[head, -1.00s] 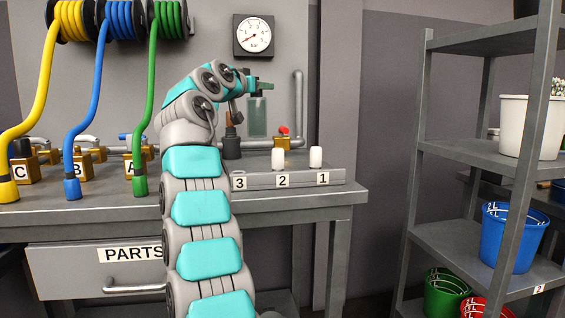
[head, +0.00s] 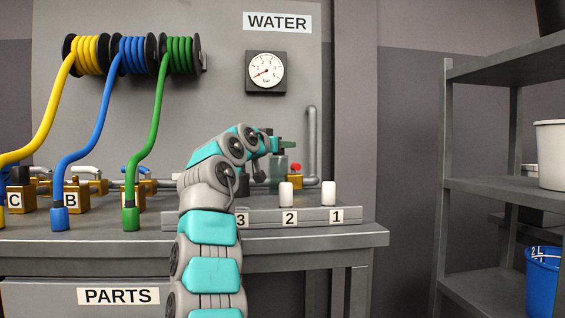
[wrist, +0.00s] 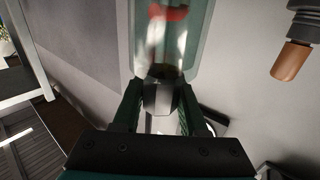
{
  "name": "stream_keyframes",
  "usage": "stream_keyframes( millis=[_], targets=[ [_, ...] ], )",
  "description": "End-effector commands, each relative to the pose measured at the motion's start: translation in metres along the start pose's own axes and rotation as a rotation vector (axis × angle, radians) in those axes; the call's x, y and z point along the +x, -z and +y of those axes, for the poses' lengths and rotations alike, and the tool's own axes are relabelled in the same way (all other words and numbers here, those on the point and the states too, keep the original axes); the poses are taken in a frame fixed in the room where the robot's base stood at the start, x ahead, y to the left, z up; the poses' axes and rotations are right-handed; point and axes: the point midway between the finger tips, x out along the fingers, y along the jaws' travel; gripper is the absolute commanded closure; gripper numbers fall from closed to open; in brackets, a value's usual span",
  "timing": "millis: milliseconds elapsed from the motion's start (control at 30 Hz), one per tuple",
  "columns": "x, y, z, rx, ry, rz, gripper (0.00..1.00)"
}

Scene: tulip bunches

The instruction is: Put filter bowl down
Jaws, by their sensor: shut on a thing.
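The filter bowl (wrist: 165,40) is a clear, greenish cylinder with something red showing through it in the wrist view. My gripper (wrist: 160,100) is shut on the narrow dark end of the bowl. In the head view the bowl (head: 280,167) shows partly behind my gripper (head: 272,148), above the back of the bench. It looks upright and held clear of the bench, though its lower end is hidden.
A grey block (head: 262,218) labelled 3, 2, 1 lies on the bench (head: 350,237), with white cylinders at 2 (head: 286,194) and 1 (head: 328,193). A red-topped valve (head: 296,180) and pipe stand behind. A brown-tipped fitting (wrist: 290,62) is right in the wrist view. Shelves (head: 495,187) stand right.

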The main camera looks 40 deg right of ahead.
Motion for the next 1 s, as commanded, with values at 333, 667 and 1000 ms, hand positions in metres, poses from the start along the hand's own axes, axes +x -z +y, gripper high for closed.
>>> stream_keyframes(
  millis=[333, 667, 1000],
  targets=[
    [0.000, -0.030, -0.001, -0.001, 0.001, 0.000, 1.00],
    [0.000, -0.032, -0.001, -0.002, 0.000, 0.000, 1.00],
    [0.000, -0.034, -0.001, -0.002, 0.000, 0.000, 0.37]
  ],
)
